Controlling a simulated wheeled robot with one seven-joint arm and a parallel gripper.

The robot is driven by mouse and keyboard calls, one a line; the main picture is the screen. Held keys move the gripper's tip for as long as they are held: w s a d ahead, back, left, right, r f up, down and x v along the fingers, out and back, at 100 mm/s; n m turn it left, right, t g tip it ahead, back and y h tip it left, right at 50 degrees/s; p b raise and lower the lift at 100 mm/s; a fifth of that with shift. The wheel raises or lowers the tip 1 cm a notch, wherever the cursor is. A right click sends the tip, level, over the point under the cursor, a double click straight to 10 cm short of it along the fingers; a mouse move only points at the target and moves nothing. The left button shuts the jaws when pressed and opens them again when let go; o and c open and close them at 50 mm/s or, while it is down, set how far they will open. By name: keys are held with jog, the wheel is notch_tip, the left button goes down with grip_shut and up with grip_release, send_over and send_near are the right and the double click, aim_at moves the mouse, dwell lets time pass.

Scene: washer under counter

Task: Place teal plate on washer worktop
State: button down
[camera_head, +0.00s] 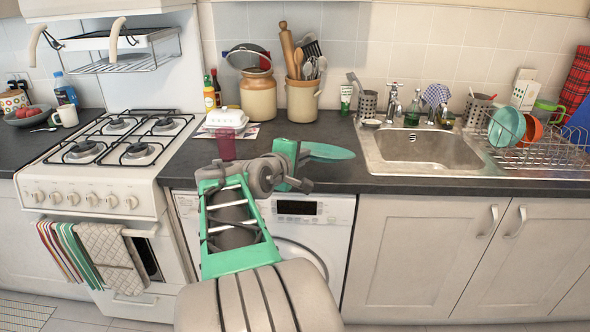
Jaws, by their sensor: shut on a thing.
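A flat teal plate (329,153) shows beside my gripper, over the dark worktop (340,180) above the washer (315,235). My gripper (304,158) is shut on the plate's left edge. The plate looks roughly level. I cannot tell whether it touches the worktop or hangs slightly above it. My own arm hides part of the washer and the worktop in front of it.
A red cup (226,145) and a white butter dish (227,118) stand left of my gripper. Utensil crocks (302,101) stand behind. The sink (426,147) is to the right, with a dish rack (540,143) beyond. The gas hob (125,140) is left.

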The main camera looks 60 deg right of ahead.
jog(key=w+d+f, duration=0.3)
jog(key=d+f, duration=0.2)
jog(key=f, duration=0.4)
jog(key=shift+w+f+b, duration=0.2)
jog(key=shift+f+b, duration=0.05)
jog(key=shift+b, duration=0.15)
jog(key=c, duration=2.1)
grip_release()
jog(key=shift+o, duration=0.9)
